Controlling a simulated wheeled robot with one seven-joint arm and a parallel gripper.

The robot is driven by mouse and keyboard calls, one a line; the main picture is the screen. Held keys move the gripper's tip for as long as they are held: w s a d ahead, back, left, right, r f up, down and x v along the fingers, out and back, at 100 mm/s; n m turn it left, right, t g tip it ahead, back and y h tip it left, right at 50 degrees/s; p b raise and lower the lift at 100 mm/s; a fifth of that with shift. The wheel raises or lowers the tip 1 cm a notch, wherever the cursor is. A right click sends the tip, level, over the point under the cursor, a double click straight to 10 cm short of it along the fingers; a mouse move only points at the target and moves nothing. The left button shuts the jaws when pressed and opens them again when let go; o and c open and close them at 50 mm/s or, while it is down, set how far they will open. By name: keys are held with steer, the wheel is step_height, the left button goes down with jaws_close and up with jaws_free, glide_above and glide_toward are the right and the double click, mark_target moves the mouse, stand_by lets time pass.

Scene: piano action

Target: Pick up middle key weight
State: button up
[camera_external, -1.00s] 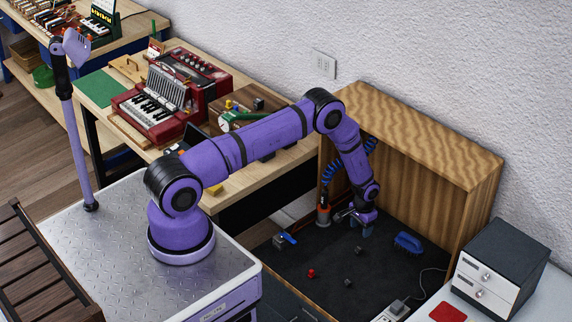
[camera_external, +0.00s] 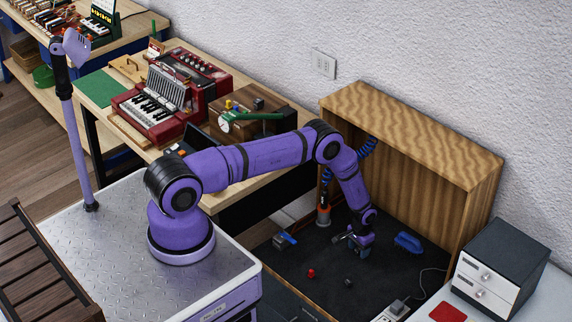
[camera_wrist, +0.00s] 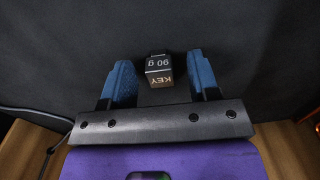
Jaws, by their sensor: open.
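A small dark block-shaped weight (camera_wrist: 158,67) lies between the blue fingers of my gripper (camera_wrist: 160,76) in the wrist view. Its faces read "90 g" and "KEY", upside down. My gripper is open around it, with a gap visible on each side. In the external view my gripper (camera_external: 359,246) is low over the dark mat and hides this weight. A red weight (camera_external: 311,273) and another dark weight (camera_external: 348,282) lie on the mat nearer the camera.
A blue brush-like object (camera_external: 408,241) lies right of my gripper. A red-and-grey bottle-like tool (camera_external: 323,209) stands to its left, with a blue-handled item (camera_external: 285,240) farther left. The wooden case (camera_external: 415,155) walls the back and right side.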

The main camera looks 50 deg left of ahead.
mark_target(358, 248)
steer(key=shift+f, duration=0.15)
jaws_close()
steer(key=shift+r, duration=0.2)
steer(key=shift+r, duration=0.6)
step_height(358, 248, up, 2)
steer(key=shift+s+r, duration=0.15)
steer(key=s+a, duration=0.1)
steer(key=s, duration=0.4)
steer(key=s+a, duration=0.1)
steer(key=s, duration=0.4)
steer(key=s+a+r, duration=0.1)
steer(key=s, duration=0.4)
steer(key=shift+s+r, duration=0.1)
steer(key=shift+s, duration=0.1)
